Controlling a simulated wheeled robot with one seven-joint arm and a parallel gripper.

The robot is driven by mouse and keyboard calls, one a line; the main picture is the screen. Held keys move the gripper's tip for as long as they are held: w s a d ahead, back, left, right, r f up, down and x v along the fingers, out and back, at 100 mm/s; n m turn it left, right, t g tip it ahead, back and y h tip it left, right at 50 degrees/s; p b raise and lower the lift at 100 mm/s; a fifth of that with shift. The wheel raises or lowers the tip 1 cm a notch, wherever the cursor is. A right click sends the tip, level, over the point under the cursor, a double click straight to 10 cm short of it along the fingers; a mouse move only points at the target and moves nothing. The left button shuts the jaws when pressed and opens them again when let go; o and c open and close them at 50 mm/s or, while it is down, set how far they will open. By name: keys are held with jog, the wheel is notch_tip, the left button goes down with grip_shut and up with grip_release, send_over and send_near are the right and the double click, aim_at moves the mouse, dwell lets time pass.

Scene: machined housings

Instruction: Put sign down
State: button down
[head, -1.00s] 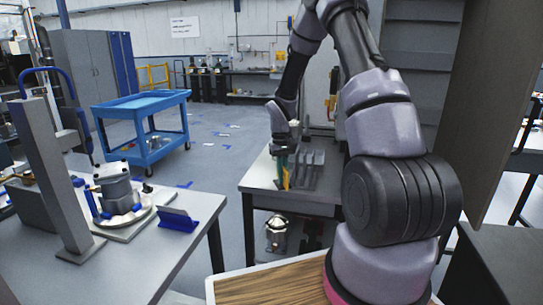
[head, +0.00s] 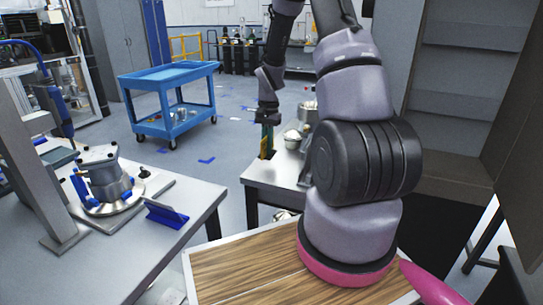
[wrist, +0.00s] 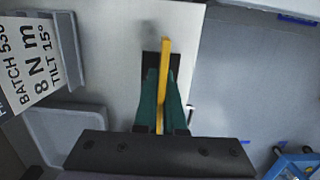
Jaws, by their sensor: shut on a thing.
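A thin yellow piece (wrist: 164,62), likely the sign seen edge-on, stands between the green fingers of my gripper (wrist: 162,92) in the wrist view. My gripper is shut on it. Its face is turned out of sight. A dark patch lies behind it over the light table top (wrist: 110,40); I cannot tell if the sign touches the table. In the head view my gripper (head: 267,122) is over the far left part of the small table (head: 262,172), with a yellow-orange bit (head: 263,148) below the fingers.
A white label (wrist: 35,65) reading "BATCH 530, 8 N m, TILT 15°" is on a grey holder at left in the wrist view. Metal parts (head: 293,137) are right of my gripper. A blue cart (head: 170,75) and a workbench with a machined housing (head: 105,180) stand left. Floor between is open.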

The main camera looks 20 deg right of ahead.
aim_at(267, 157)
jog(key=shift+f, duration=2.05)
jog(key=shift+f, duration=0.1)
jog(key=c, duration=1)
grip_release()
